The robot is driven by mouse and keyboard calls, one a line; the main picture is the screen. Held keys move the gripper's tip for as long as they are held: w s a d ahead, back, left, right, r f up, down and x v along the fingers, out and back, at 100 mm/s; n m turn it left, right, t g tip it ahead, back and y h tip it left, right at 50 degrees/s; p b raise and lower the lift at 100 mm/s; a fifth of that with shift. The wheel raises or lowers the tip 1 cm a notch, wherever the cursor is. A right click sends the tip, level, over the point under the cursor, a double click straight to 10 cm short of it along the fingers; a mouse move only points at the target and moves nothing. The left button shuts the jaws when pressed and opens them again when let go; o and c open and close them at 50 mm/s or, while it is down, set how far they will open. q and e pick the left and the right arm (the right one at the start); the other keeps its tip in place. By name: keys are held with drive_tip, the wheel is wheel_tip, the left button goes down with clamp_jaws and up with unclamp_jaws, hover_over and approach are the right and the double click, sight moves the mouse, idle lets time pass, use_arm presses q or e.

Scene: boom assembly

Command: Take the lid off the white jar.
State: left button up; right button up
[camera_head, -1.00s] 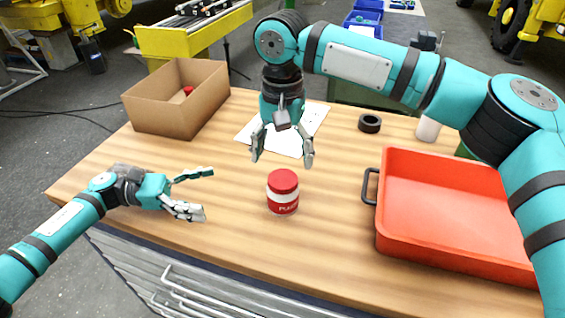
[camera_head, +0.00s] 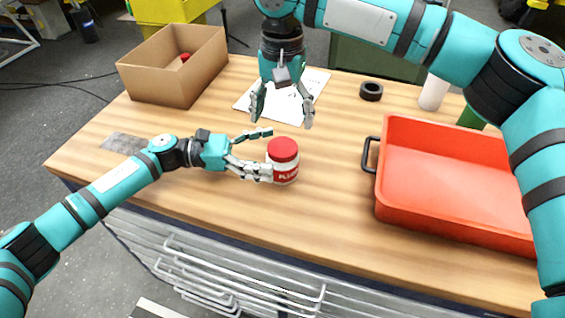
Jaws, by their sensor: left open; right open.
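The white jar (camera_head: 283,177) stands upright on the wooden table, with a red label band. Its red lid (camera_head: 283,150) sits on top. My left gripper (camera_head: 270,153) is open at the left side of the jar, its fingertips close to the jar and lid; I cannot tell whether they touch. My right gripper (camera_head: 281,118) is open and empty, pointing down above and slightly behind the lid, apart from it.
An orange-red tray (camera_head: 452,226) with a dark handle stands right of the jar. A cardboard box (camera_head: 160,80) holds a red item at the back left. A paper sheet (camera_head: 316,82), a black ring (camera_head: 371,91) and a white cylinder (camera_head: 433,93) are at the back.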

sight(282, 151)
use_arm(q)
drive_tip(key=shift+w+d, duration=0.1)
drive_tip(key=shift+d, duration=1.75)
drive_tip(key=shift+c, duration=0.4)
